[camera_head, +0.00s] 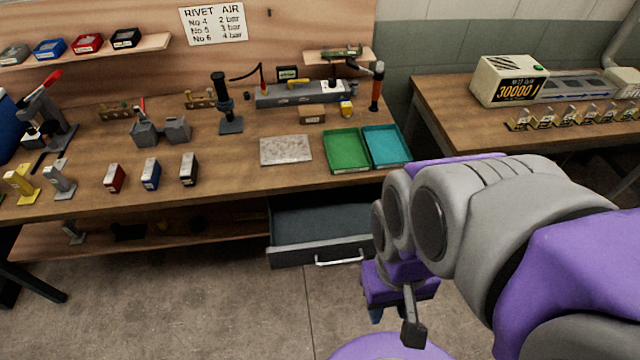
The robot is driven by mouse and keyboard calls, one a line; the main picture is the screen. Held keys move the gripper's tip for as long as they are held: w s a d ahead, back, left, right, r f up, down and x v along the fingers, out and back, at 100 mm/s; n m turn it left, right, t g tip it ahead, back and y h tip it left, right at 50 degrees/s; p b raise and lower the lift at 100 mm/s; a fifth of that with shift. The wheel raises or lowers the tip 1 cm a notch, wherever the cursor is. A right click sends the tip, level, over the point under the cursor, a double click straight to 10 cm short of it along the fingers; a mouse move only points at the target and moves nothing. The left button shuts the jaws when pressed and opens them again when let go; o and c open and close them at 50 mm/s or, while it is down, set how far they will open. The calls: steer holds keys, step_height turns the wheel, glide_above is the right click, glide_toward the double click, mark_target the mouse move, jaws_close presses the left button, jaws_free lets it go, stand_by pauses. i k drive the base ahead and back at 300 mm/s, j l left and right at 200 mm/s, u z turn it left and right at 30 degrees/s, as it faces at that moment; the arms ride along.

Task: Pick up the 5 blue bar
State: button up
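Each has a pale label, too small to read here. My gripper (394,318) hangs in front of the bench at the lower right, well away from the blue block and below the bench top. One grey finger shows, and a small blue piece beside it.
An open drawer (321,231) juts out below the bench front. Green (346,150) and teal (386,146) trays and a grey plate (286,150) lie right of the blocks. Yellow (21,184) and grey (60,180) stands are to the left. The bench front beside the blocks is clear.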

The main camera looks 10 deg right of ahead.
mark_target(150, 177)
steer(key=u, duration=1.25)
